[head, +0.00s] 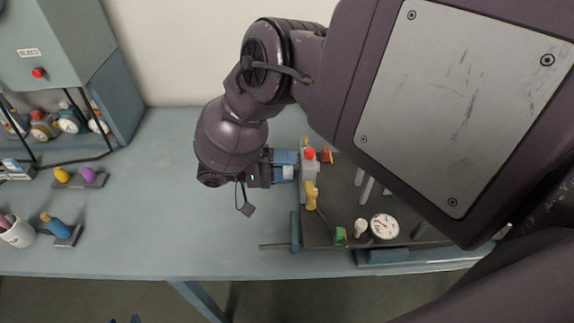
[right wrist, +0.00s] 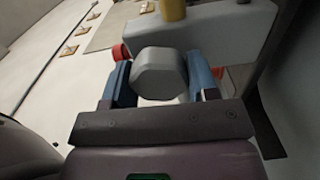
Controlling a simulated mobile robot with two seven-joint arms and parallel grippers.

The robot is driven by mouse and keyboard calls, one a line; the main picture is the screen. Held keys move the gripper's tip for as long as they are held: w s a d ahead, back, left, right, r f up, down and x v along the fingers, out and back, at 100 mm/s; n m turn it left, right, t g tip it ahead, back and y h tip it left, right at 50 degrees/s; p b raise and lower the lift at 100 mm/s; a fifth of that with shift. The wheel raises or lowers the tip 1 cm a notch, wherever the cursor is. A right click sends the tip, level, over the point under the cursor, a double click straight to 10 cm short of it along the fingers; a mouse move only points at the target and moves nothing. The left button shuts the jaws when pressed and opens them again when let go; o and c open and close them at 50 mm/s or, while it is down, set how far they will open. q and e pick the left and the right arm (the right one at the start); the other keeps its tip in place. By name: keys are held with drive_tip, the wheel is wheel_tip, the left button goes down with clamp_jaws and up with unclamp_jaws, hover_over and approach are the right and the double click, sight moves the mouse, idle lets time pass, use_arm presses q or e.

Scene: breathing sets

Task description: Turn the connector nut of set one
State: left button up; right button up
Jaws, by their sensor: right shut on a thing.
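My right gripper (head: 286,165) reaches in from above and is shut on the connector nut at the left end of a breathing set on the dark panel (head: 342,190). In the right wrist view the nut (right wrist: 160,73) is a grey, faceted block between the two blue fingers of the gripper (right wrist: 160,85). Behind it is the grey valve body (right wrist: 225,35), which also shows in the head view (head: 309,178) with a red knob (head: 309,153) on top. In the head view the fingers and wrist largely hide the nut. Small blue tips at the bottom left edge may be my left gripper.
A gauge (head: 384,226), a green part (head: 341,235) and a yellow part (head: 311,195) sit on the panel. The bench (head: 150,200) between is clear.

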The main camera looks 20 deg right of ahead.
drive_tip(key=m, duration=0.7)
drive_tip(key=shift+s, duration=0.1)
drive_tip(key=m, duration=0.4)
drive_tip(key=shift+r, duration=0.1)
drive_tip(key=shift+m+p, duration=0.3)
drive_tip(key=shift+m, duration=1.5)
drive_tip(key=o, duration=0.9)
